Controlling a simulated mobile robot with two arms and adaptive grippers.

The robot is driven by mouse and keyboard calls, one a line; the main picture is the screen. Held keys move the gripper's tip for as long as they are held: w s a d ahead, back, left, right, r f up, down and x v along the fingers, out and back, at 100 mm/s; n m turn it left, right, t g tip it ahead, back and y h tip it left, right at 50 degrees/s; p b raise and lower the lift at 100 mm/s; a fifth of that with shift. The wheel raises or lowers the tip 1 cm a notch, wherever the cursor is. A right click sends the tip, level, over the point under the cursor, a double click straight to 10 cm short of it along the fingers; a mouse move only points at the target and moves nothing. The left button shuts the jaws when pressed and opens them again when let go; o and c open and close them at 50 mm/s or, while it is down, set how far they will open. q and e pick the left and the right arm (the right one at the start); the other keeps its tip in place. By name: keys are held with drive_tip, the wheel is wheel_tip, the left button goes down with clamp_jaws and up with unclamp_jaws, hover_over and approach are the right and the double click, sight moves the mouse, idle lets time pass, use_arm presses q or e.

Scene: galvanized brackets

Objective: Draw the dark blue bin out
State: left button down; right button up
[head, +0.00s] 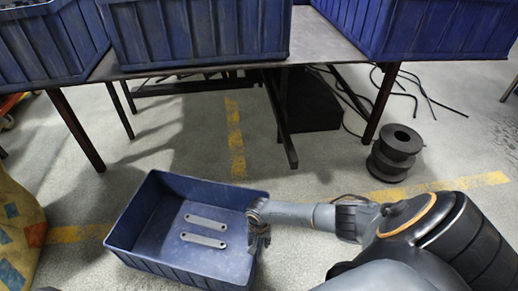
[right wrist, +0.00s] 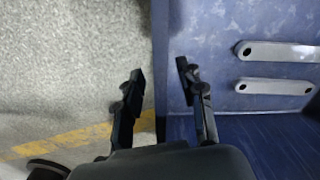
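The dark blue bin (head: 150,222) stands in front of the table, apparently on the floor, and holds two flat grey brackets (head: 204,240). My right gripper (head: 259,236) is at the bin's right wall. In the right wrist view, the two dark fingers of my right gripper (right wrist: 160,78) are apart, one outside and one inside the wall of the bin (right wrist: 215,30). Gaps show between the fingers and the wall, so it looks open around the rim. The brackets (right wrist: 275,86) lie clear of the fingers. My left gripper is out of view.
A table (head: 330,48) with several larger blue bins (head: 205,35) on it stands behind. Black spools (head: 396,150) are stacked on the floor at right, with loose cables behind. A patterned yellowish object (head: 18,230) is at the left edge. Floor between bin and table is clear.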

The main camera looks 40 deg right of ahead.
drive_tip(key=shift+r, duration=0.15)
wheel_tip(320, 180, up, 12)
drive_tip(key=shift+f, duration=0.15)
idle(0.3)
idle(0.5)
